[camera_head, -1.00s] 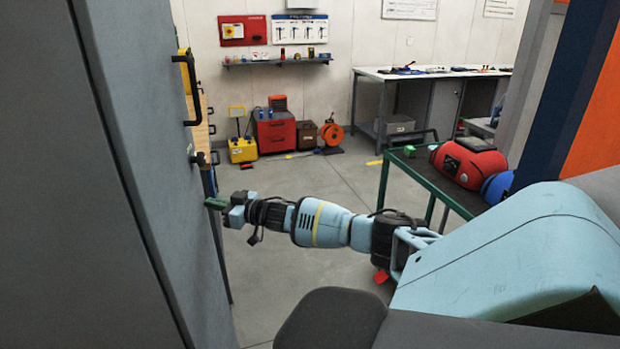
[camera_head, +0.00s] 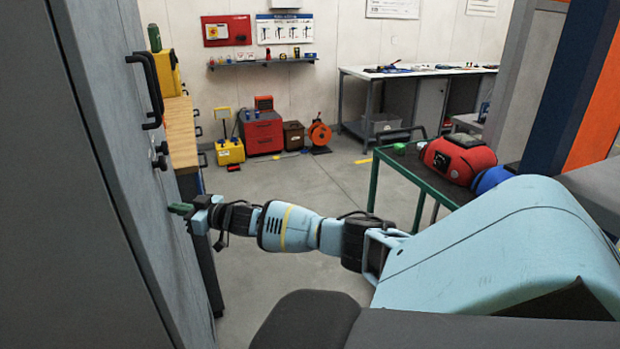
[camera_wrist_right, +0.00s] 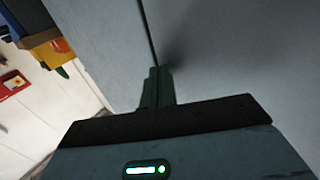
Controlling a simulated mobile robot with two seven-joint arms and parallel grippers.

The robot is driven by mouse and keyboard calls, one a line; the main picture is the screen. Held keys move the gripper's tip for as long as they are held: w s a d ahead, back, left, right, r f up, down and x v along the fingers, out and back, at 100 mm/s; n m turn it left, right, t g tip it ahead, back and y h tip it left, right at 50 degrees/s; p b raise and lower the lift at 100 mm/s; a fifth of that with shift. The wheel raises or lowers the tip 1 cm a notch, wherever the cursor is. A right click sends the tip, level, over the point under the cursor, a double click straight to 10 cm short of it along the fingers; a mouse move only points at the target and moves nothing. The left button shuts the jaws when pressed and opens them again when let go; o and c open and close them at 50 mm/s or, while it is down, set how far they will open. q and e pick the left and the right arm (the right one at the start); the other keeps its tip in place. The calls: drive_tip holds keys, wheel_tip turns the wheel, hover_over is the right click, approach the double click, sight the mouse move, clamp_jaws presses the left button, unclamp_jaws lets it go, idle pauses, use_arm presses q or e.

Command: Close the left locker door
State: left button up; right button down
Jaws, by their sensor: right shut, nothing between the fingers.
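A grey locker front fills the left of the head view. A dark panel (camera_head: 45,190) is nearest, and a lighter grey door (camera_head: 110,90) with a black bar handle (camera_head: 150,90) and a small black latch knob (camera_head: 159,155) lies beyond a seam. I cannot tell whether the door is fully closed. My right gripper (camera_head: 181,209) is shut and empty, its green fingertips at or very near the door below the knob. In the right wrist view its fingers (camera_wrist_right: 157,88) point along a dark seam between two grey surfaces. My left gripper is out of view.
A wood-topped bench (camera_head: 180,135) with a yellow box (camera_head: 166,72) stands just past the door. A green-framed cart (camera_head: 420,180) carrying a red bag (camera_head: 455,160) is at right. The floor (camera_head: 290,185) between is clear.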

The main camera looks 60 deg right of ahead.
drive_tip(key=shift+w+a+r, duration=0.1)
drive_tip(key=shift+a+r, duration=0.15)
drive_tip(key=s+d+p, duration=0.1)
drive_tip(key=s+d, duration=0.1)
drive_tip(key=s, duration=0.6)
drive_tip(key=shift+f, duration=0.25)
idle(0.4)
drive_tip(key=shift+w, duration=0.1)
